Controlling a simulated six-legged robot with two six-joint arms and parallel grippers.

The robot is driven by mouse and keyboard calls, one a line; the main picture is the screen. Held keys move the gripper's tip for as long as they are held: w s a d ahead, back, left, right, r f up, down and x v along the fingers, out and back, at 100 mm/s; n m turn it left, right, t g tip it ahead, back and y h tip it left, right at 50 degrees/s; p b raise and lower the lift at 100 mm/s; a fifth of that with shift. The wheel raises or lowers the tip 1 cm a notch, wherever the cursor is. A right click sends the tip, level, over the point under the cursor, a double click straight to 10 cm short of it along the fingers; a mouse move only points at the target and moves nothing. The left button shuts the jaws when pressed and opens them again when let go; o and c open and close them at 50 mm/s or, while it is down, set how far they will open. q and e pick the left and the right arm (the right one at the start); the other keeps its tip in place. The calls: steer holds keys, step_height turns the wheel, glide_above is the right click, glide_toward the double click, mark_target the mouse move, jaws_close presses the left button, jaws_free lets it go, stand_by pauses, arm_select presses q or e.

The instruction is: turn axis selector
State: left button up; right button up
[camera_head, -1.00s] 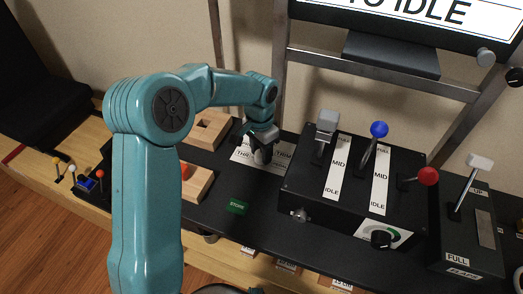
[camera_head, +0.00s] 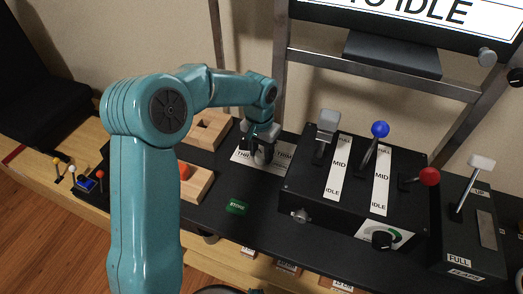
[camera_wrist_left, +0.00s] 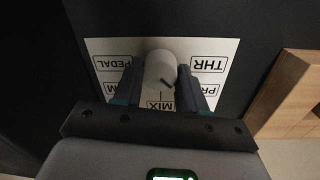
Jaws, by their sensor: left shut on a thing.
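The axis selector is a pale round knob (camera_wrist_left: 158,68) with a dark pointer line, standing on a white label plate (camera_wrist_left: 212,90) in the left wrist view. The plate carries words such as THR, PEDAL and MIX. My left gripper (camera_wrist_left: 157,88) has its two fingers on either side of the knob and is shut on it. In the head view the left gripper (camera_head: 262,153) is over the label plate (camera_head: 284,158), and the knob is mostly hidden by the fingers.
A black lever box (camera_head: 290,205) with several levers stands right of the plate. A green STORE button (camera_head: 237,207) lies in front. Wooden blocks (camera_head: 205,130) stand to the left, one with a red ball (camera_head: 184,171). A screen (camera_head: 420,25) hangs above.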

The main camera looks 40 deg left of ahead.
mark_target(259, 152)
arm_select(q)
steer(key=shift+r, duration=0.1)
steer(key=o, duration=1.1)
steer(key=shift+c, duration=0.2)
step_height(259, 152, up, 16)
steer(key=p, duration=0.2)
steer(key=shift+a+r, duration=0.15)
steer(key=shift+a, duration=0.15)
